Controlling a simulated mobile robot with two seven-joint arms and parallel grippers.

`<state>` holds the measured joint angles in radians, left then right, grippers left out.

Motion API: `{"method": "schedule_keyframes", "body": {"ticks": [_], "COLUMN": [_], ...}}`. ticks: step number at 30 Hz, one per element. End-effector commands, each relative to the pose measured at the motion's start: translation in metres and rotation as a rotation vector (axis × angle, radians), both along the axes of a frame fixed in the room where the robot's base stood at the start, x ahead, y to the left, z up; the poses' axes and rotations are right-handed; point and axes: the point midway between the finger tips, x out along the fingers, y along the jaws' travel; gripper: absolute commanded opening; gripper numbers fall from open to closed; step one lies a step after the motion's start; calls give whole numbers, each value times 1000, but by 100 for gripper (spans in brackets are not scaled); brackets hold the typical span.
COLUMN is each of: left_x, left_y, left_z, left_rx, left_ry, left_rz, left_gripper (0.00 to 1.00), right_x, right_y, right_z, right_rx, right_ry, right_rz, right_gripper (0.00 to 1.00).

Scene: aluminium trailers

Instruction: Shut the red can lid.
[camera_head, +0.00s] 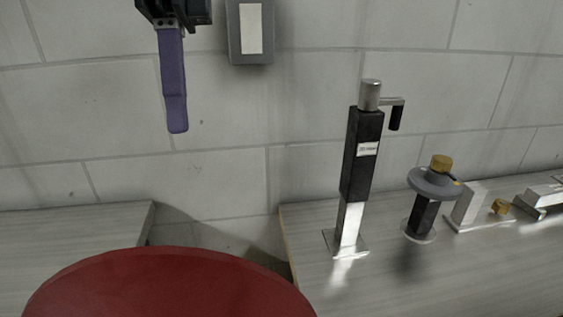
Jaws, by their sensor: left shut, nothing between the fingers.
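The red can lid (170,288) shows as a large dark red disc at the bottom left, cut off by the lower picture edge. Its upper rim is in view; the can and any hinge are hidden, so I cannot tell how far the lid is open. My left gripper (177,128) hangs in from the top with its purple fingers together and pointing down. It is shut and empty, well above the lid in the picture and apart from it. My right gripper does not show.
A table (440,285) on the right holds a black and silver crank jack (362,155), a round-topped fitting (433,185) and metal parts (470,207). Another table (70,230) stands at left. A grey box (250,55) is at the top, before the block wall.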

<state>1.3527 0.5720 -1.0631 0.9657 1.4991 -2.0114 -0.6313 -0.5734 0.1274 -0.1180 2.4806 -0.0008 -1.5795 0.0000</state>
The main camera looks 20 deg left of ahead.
Motion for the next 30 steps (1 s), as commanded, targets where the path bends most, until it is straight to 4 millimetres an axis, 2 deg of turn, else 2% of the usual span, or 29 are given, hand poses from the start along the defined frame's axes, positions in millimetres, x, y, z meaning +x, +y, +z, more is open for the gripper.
{"method": "schedule_keyframes", "body": {"ticks": [3,13,21,30], "left_x": [-7,-30,-56,-63], "left_y": [-3,-16,-32,-36], "left_z": [-23,-85,-84,-86], "left_rx": [1,2,3,2], "left_ry": [2,4,0,-1], "left_rz": [-1,2,1,4], "left_gripper": [0,0,0,0], "right_x": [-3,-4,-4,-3], "right_y": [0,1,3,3], "right_z": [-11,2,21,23], "right_rx": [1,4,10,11], "right_ry": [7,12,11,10], "right_rz": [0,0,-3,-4], "right_gripper": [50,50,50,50]}}
